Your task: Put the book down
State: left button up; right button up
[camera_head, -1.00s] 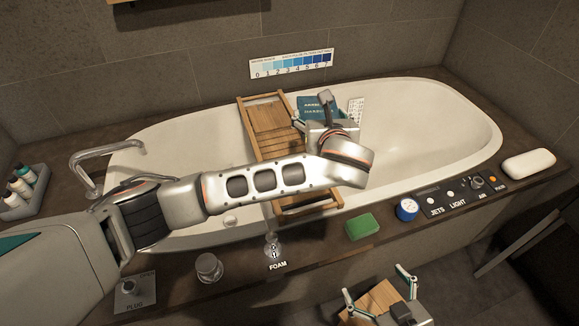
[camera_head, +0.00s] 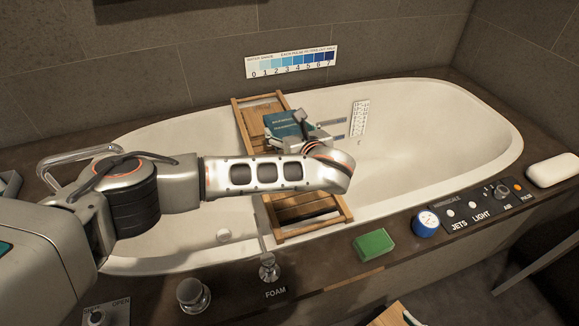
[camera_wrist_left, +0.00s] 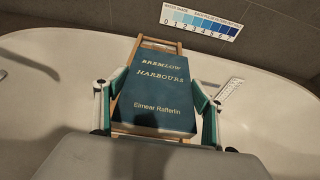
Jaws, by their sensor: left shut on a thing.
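A dark teal book (camera_head: 287,124) lies over the far part of the wooden bath tray (camera_head: 256,104). In the left wrist view the book (camera_wrist_left: 157,92) shows its cover upward, with the title "Bremlow Harbours". My left gripper (camera_head: 312,132) is shut on the book, its green-padded fingers on either side in the wrist view (camera_wrist_left: 157,108). I cannot tell whether the book touches the tray slats.
The tray spans the white bathtub (camera_head: 430,135). A white grid-like panel (camera_head: 359,117) is right of the gripper. The near ledge holds a green sponge (camera_head: 374,244), a blue-and-white round dial (camera_head: 426,224), control knobs and a white soap-like block (camera_head: 553,170). A faucet (camera_head: 80,157) stands left.

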pick_arm(q)
notch_tip(320, 180, down, 9)
jog(key=b, duration=0.2)
jog(key=shift+s+r+b, duration=0.1)
jog(key=shift+r+b, duration=0.05)
jog(key=shift+b, duration=0.15)
jog(key=shift+f, duration=0.25)
notch_tip(320, 180, down, 4)
jog(key=shift+f+b, duration=0.15)
jog(key=shift+b, duration=0.85)
jog(key=o, duration=0.9)
jog(key=shift+f, duration=0.1)
jog(key=o, duration=0.3)
pick_arm(e)
jog(key=shift+m+t+y, duration=0.5)
jog(key=shift+m+y, duration=0.1)
jog(key=shift+y, duration=0.2)
jog(key=a+r, duration=0.1)
jog(key=w+a, duration=0.1)
jog(key=a, duration=0.1)
jog(key=w+a+r, duration=0.1)
jog(key=shift+a+r, duration=0.3)
jog(key=shift+a, duration=0.1)
